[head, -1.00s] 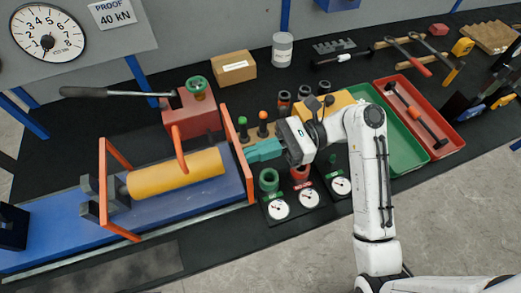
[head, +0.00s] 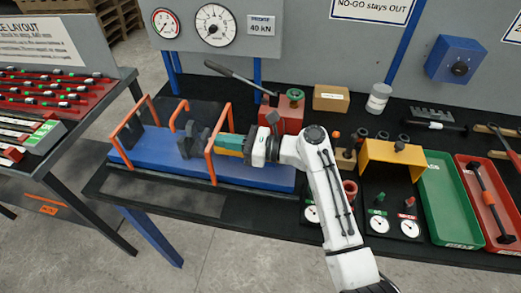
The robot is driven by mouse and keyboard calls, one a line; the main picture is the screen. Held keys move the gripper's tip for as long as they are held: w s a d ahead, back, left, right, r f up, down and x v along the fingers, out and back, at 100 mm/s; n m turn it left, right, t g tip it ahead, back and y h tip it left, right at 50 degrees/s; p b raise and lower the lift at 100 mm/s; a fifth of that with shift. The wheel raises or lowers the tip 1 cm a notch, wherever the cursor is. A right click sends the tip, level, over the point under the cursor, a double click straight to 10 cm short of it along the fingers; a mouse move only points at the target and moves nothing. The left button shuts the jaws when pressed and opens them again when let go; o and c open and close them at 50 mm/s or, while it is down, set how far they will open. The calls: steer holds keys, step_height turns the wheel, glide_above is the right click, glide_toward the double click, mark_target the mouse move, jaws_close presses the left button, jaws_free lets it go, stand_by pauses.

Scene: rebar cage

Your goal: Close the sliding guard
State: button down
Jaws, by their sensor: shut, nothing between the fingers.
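The sliding guard shows as orange hoops (head: 209,163) with an orange handle (head: 178,106) between them, over the blue bed (head: 262,177). The guard stands over the left part of the bed, around the grey jaws (head: 190,142) near its right hoop. My gripper (head: 220,142), with teal fingers, is shut and empty at the right hoop, its tip pointing left. It looks to be against the hoop, but contact cannot be told for sure. The yellow cylinder (head: 233,138) lies right of the right hoop, mostly hidden by my gripper.
A red block with a green knob (head: 294,95) and a long lever stands behind the bed. Gauges (head: 378,224), a yellow bridge (head: 391,158) and green and red trays (head: 447,205) fill the right. Another table (head: 45,110) stands left across a floor gap.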

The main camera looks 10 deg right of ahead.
mark_target(198, 137)
steer(key=x, duration=0.6)
steer(key=shift+a+b, duration=0.3)
steer(key=shift+w+a, duration=0.15)
steer(key=shift+a, duration=0.25)
steer(key=shift+a+r, duration=0.1)
steer(key=shift+a, duration=0.05)
